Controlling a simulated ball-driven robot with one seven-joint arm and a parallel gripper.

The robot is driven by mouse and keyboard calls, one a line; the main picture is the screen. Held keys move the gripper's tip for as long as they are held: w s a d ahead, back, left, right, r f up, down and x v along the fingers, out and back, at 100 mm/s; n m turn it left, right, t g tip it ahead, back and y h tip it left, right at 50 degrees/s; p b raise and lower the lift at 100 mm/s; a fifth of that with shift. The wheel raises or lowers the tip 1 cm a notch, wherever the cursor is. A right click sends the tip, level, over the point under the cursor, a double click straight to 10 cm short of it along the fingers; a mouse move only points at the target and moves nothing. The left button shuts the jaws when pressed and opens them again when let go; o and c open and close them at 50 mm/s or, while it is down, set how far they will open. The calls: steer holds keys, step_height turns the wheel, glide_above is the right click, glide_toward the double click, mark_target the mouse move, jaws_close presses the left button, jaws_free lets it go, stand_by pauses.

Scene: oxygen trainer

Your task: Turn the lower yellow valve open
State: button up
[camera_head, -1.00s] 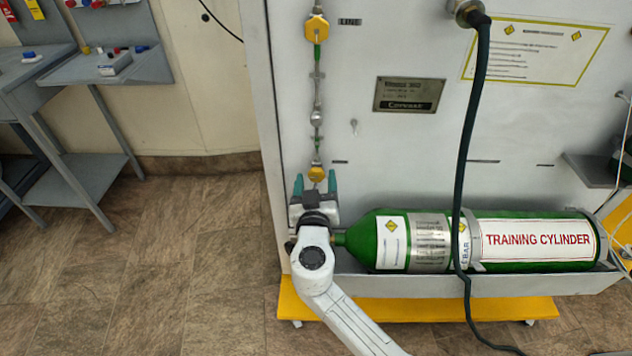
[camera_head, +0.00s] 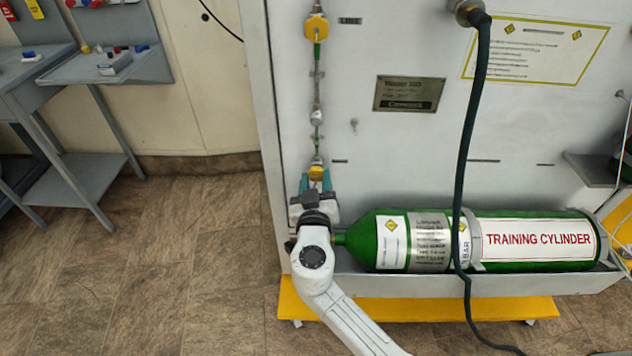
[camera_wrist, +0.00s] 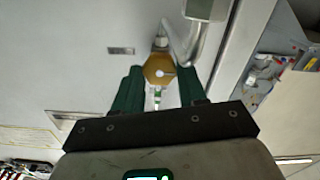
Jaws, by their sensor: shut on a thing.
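The lower yellow valve (camera_head: 316,172) sits on the thin vertical pipe on the white panel, above the left end of the green cylinder. It also shows in the wrist view (camera_wrist: 158,70) as a yellow hexagonal body with a pale round centre. My gripper (camera_head: 315,182) reaches up to it from below. Its green fingers are shut on the valve, one on each side, as the wrist view also shows my gripper (camera_wrist: 159,82). The fingers and dark gripper body hide part of the valve's lower side and handle.
An upper yellow valve (camera_head: 317,27) is higher on the same pipe. The green training cylinder (camera_head: 390,225) lies in a grey trough (camera_head: 400,287) close to the right of my wrist. A dark hose (camera_head: 466,150) hangs in front of the panel. Floor at left is clear.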

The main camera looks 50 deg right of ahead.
steer(key=shift+n+b, duration=0.4)
steer(key=shift+n, duration=1)
steer(key=o, duration=1.1)
steer(key=shift+c, duration=0.2)
steer(key=v, duration=1)
steer(key=shift+s+a, duration=0.25)
steer(key=shift+a, duration=0.1)
